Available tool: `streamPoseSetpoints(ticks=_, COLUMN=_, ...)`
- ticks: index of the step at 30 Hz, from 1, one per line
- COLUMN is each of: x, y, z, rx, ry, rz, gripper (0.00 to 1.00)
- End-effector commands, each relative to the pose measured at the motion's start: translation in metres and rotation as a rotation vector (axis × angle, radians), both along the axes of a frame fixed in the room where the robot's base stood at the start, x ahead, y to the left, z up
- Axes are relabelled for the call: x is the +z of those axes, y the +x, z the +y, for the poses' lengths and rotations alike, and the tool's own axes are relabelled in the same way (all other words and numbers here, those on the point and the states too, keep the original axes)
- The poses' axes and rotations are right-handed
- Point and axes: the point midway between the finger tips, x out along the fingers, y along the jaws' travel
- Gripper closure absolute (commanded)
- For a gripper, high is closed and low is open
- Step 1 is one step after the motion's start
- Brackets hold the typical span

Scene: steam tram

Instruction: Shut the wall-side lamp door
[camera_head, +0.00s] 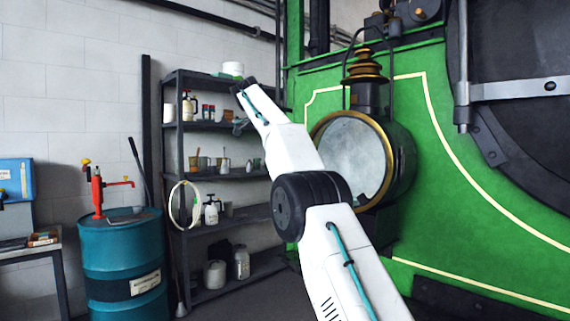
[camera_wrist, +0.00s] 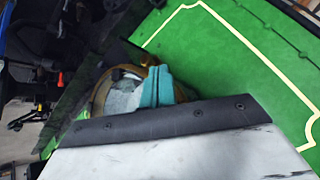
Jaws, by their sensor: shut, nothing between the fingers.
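The lamp (camera_head: 401,160) is a round black drum with a stepped brass chimney, on the green tram front. Its round face has a brass rim (camera_head: 325,120) around a pale, cloudy disc; I cannot tell whether the door stands slightly ajar. The lamp's brass rim also shows in the wrist view (camera_wrist: 101,92), partly hidden. My gripper (camera_wrist: 157,76) has teal fingers, shut together and empty. In the wrist view they overlap the lamp's face; I cannot tell whether they touch it. In the head view my arm crosses in front of the lamp's lower left edge.
A dark shelf rack (camera_head: 222,178) with jars and cans stands against the wall, behind my arm. A pale ring (camera_head: 172,205) shows at its left side. A teal drum (camera_head: 122,255) with a red pump stands at the left. A blue box (camera_head: 15,180) is above a bench.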

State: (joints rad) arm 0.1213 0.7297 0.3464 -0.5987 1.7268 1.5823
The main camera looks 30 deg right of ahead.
Motion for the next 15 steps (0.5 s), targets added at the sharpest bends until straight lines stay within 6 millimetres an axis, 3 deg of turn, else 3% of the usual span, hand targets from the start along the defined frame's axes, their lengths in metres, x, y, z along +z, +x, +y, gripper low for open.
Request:
streamPoseSetpoints(ticks=4, x=0.013, y=-0.01, z=0.002, rx=0.288, ry=-0.046, rz=0.137, gripper=1.0)
streamPoseSetpoints(ticks=15, x=0.021, y=-0.044, z=0.02, rx=1.058, ry=-0.244, rz=0.477, gripper=1.0)
